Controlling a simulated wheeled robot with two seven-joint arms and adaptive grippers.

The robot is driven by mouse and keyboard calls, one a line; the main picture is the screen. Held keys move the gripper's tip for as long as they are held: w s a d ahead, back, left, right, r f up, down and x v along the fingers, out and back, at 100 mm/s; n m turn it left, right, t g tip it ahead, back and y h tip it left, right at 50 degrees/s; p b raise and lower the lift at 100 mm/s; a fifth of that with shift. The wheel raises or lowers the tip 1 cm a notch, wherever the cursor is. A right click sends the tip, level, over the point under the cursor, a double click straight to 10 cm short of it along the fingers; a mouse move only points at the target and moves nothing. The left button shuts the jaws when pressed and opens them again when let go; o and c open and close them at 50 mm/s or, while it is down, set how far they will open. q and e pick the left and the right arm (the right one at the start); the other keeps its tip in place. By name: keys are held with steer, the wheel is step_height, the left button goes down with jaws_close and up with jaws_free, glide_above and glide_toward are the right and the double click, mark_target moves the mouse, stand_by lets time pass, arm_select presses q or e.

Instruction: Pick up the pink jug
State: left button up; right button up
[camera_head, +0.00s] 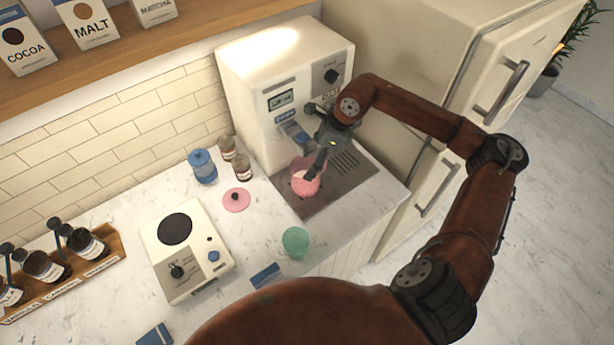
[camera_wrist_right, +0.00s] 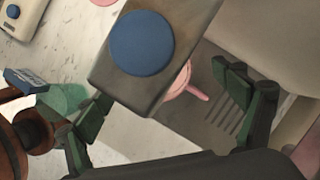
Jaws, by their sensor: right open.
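The pink jug (camera_head: 305,182) stands on the drip tray of the coffee machine, under its front. My right gripper (camera_head: 317,163) reaches in from the right, just above and in front of the jug; its fingers hide part of the jug. In the right wrist view the fingers are spread apart, with nothing held between them. That view shows only part of the jug's rim and its handle (camera_wrist_right: 194,93), behind the machine's boxy part with a blue round button (camera_wrist_right: 142,43). I cannot tell whether a finger touches the jug. My left gripper is not in view.
The coffee machine (camera_head: 262,75) rises behind the drip tray (camera_head: 345,176). A fridge (camera_head: 430,60) is at the right.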

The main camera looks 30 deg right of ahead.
mark_target(308, 164)
steer(key=x, duration=0.3)
steer(key=shift+s+f, duration=0.15)
steer(key=shift+s, duration=0.05)
steer(key=shift+c, duration=0.2)
steer(key=c, duration=2.1)
steer(key=shift+c, duration=0.2)
